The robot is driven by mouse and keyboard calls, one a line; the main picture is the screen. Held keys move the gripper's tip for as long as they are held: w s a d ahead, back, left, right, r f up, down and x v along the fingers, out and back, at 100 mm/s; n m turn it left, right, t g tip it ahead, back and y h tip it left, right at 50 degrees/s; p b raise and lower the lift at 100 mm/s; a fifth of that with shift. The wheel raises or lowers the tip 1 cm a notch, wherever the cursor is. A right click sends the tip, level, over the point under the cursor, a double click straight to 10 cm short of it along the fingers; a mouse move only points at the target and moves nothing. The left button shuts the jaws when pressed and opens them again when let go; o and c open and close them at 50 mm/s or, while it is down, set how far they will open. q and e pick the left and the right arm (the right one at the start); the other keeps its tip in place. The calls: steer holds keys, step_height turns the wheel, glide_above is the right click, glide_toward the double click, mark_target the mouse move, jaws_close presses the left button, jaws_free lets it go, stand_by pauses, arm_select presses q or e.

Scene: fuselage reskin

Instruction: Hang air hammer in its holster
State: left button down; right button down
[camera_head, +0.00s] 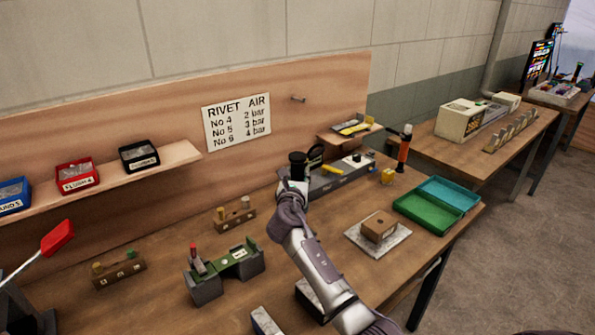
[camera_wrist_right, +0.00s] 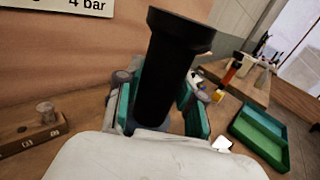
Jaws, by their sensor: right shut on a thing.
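My right gripper (camera_head: 294,184) is above the back of the workbench, in front of the wooden backboard. It also shows in the right wrist view (camera_wrist_right: 160,105), where its teal-padded fingers are shut on a black cylinder with a wider top end, which I take for the air hammer (camera_wrist_right: 172,65). The cylinder stands nearly upright between the fingers; in the head view its dark top (camera_head: 297,158) shows above the gripper. Its lower part is hidden by the gripper. I cannot clearly make out the holster. A small peg (camera_head: 298,98) sticks out of the backboard above.
A long grey block (camera_head: 340,178) lies behind and right of my gripper. A green tray (camera_head: 428,216) and a brown block (camera_head: 379,227) on a plate stand at right. A green-and-grey fixture (camera_head: 236,262) is front left. A shelf (camera_head: 185,153) with bins runs along the backboard.

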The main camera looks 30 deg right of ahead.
steer(key=shift+f+b, duration=1.2)
steer(key=shift+f, duration=0.85)
